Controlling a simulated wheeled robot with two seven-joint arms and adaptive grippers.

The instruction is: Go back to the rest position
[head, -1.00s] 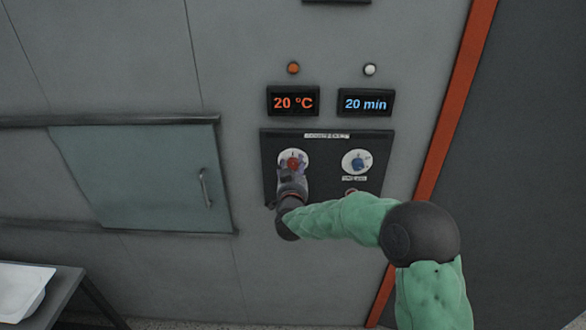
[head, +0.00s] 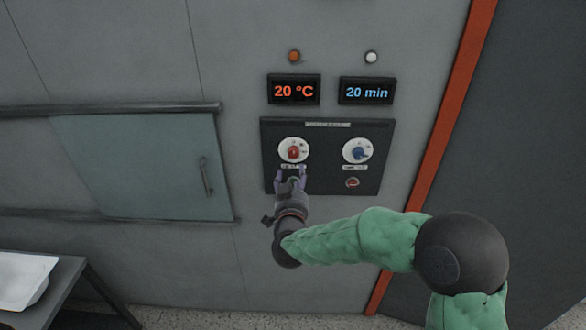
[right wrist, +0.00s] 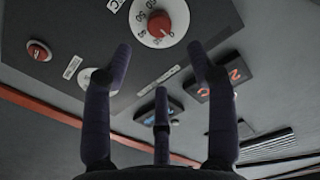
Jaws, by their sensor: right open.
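My right gripper (head: 291,177) is open and empty, just below the red knob (head: 293,151) on the dark control panel (head: 327,184). In the right wrist view, the spread fingers of the gripper (right wrist: 162,75) point at the panel, and the red knob (right wrist: 159,23) on its white dial lies ahead of them, apart from them. The blue knob (head: 359,153) sits on the right dial and is mostly hidden behind a finger in the wrist view. My left gripper is not in view.
Displays above read 20 °C (head: 294,90) and 20 min (head: 367,92). A small red switch (head: 352,183) sits low on the panel. A sliding glass door (head: 150,165) with a handle is at left. A table with a white tray (head: 22,278) stands lower left. An orange post (head: 440,130) stands right.

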